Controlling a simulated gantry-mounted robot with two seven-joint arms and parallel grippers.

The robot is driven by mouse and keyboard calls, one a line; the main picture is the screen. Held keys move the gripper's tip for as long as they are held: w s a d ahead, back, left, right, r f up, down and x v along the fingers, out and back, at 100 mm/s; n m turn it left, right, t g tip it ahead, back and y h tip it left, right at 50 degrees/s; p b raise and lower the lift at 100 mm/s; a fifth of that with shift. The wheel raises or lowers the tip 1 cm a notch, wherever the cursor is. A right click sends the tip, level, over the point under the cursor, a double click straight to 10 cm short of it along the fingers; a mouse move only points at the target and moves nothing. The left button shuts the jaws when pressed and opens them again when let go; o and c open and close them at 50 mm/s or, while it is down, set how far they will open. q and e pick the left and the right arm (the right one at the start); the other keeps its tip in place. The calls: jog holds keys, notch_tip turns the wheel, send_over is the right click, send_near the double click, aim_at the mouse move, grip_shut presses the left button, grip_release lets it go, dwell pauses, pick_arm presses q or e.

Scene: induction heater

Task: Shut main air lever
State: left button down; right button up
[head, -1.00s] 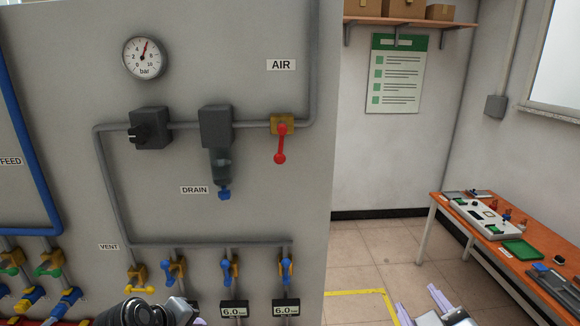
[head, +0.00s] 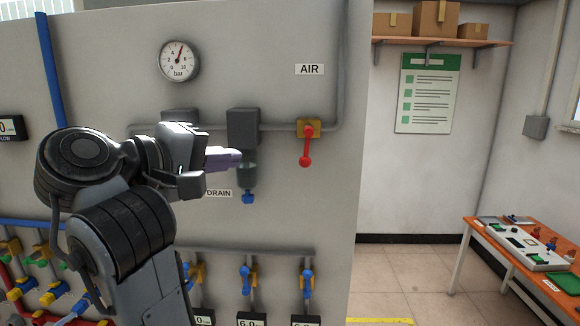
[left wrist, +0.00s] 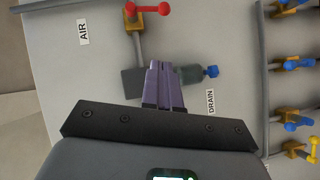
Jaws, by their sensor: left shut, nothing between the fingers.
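The main air lever (head: 306,148) is red and hangs straight down from its yellow valve body (head: 313,127), across the horizontal grey pipe, below the AIR label. In the left wrist view the red lever (left wrist: 148,10) is at the top edge. My left gripper (head: 238,157) is shut and empty, with purple fingers. Its fingertips are left of the lever and apart from it, in front of the filter bowl below the dark filter block (head: 243,127). The left wrist view shows the fingers (left wrist: 163,68) together, overlapping the filter block. My right gripper is not in view.
A blue drain knob (head: 248,196) is below the filter bowl. A pressure gauge (head: 180,60) is above on the panel. Several small blue-handled valves (head: 247,280) line the lower panel. The panel face around the lever is clear. An orange table (head: 530,262) stands at right.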

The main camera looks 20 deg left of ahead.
pick_arm(q)
jog(key=p, duration=0.3)
send_near(307, 147)
jog(key=w+a+f, duration=0.2)
jog(key=w+a, duration=0.2)
jog(key=d, duration=0.1)
jog(key=w+d+f+p, duration=0.1)
jog(key=w+d, duration=0.1)
jog(key=shift+w+d+f+p, duration=0.15)
jog(key=shift+d+f+p, duration=0.15)
jog(key=shift+p, duration=0.05)
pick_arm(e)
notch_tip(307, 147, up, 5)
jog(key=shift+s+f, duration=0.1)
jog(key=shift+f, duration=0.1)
pick_arm(q)
jog(key=shift+a, duration=0.1)
